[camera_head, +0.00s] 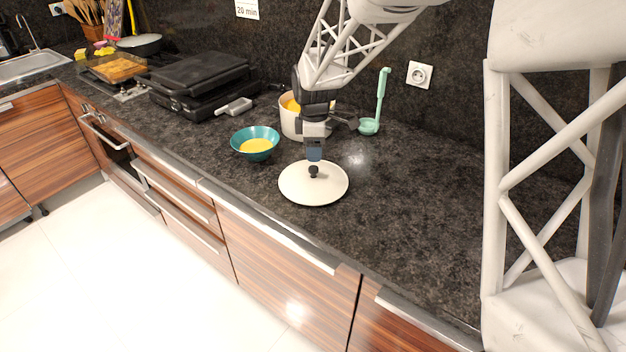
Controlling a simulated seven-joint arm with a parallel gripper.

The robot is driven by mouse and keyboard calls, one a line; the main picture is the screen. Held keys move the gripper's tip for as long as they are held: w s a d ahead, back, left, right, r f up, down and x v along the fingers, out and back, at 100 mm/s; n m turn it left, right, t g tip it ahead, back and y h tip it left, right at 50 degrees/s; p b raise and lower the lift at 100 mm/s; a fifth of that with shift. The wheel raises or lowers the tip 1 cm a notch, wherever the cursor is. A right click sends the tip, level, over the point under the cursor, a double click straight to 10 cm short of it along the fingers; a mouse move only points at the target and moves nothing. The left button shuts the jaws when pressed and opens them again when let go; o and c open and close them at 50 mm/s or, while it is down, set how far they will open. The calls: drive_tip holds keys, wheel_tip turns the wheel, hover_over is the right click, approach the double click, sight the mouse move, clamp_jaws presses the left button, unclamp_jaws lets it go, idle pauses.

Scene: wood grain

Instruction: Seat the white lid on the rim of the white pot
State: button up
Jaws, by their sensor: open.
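The white lid (314,190) lies flat on the dark counter near its front edge, with a dark round knob (314,171) at its centre. My gripper (314,158) points down just above the knob, its fingers open. From this view I cannot tell whether the fingers are around the knob or still above it. The white pot (288,121) stands behind my gripper, towards the wall. It is open at the top and something orange shows inside. My gripper and wrist hide the right part of the pot.
A teal bowl (243,142) with yellow contents stands left of the lid. A green ladle (382,95) stands upright in its holder right of the pot. A black grill (200,85) sits further left. The counter (400,210) right of the lid is clear.

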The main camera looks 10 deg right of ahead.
sight(314, 167)
drive_tip(key=shift+f, duration=0.1)
drive_tip(key=shift+f, duration=1.15)
drive_tip(key=shift+f, duration=0.15)
drive_tip(key=shift+f, duration=2.5)
drive_tip(key=shift+w, duration=0.1)
drive_tip(key=shift+c, duration=0.3)
clamp_jaws()
drive_tip(key=shift+r, duration=0.2)
